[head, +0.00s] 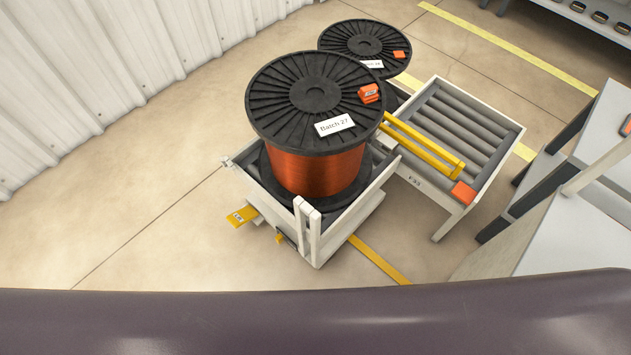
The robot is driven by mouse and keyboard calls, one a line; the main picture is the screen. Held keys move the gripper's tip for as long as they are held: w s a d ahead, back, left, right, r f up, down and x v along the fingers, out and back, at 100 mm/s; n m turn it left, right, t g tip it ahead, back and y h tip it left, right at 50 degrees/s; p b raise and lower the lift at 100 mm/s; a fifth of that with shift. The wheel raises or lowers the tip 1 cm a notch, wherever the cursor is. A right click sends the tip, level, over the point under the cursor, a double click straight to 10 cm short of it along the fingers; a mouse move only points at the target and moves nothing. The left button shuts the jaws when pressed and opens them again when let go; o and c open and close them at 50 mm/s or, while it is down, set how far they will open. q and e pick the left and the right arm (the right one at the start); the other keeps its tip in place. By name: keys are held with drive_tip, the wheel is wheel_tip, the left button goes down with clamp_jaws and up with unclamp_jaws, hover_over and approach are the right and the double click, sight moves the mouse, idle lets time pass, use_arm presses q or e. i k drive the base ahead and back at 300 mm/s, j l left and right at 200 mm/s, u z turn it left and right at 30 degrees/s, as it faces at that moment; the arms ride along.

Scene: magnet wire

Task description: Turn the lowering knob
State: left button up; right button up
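A white lift cart (326,240) stands on the floor near the middle of the head view. A large spool of copper wire (315,172) with black flanges stands upright in it. A small yellow part (279,239) sits low at the cart's near side; it may be the lowering knob, but it is too small to tell. A yellow pedal (242,215) with a dark label sticks out at the cart's lower left. Neither my left nor my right gripper is in view.
A roller conveyor (463,125) with a yellow bar (423,146) stands right of the cart. A second black spool (365,42) is behind. Grey workbenches (575,235) are at the right. A corrugated wall (90,75) is at the left. Floor left of the cart is clear.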

sight(279, 239)
drive_tip(key=k+j, duration=0.75)
drive_tip(key=z, duration=0.4)
drive_tip(key=i+j+z, duration=0.15)
drive_tip(key=j+z, duration=0.3)
drive_tip(key=i+j+z, duration=0.1)
drive_tip(key=j+z, duration=0.7)
drive_tip(key=z, duration=0.15)
drive_tip(key=j, duration=0.55)
drive_tip(key=j+z, duration=0.1)
drive_tip(key=j, duration=0.4)
drive_tip(key=k+j+z, duration=0.1)
drive_tip(key=j, duration=0.45)
drive_tip(key=k+j, duration=0.1)
drive_tip(key=j, duration=0.45)
drive_tip(key=k+j+z, duration=0.1)
drive_tip(key=j, duration=0.95)
drive_tip(key=k+z, duration=0.05)
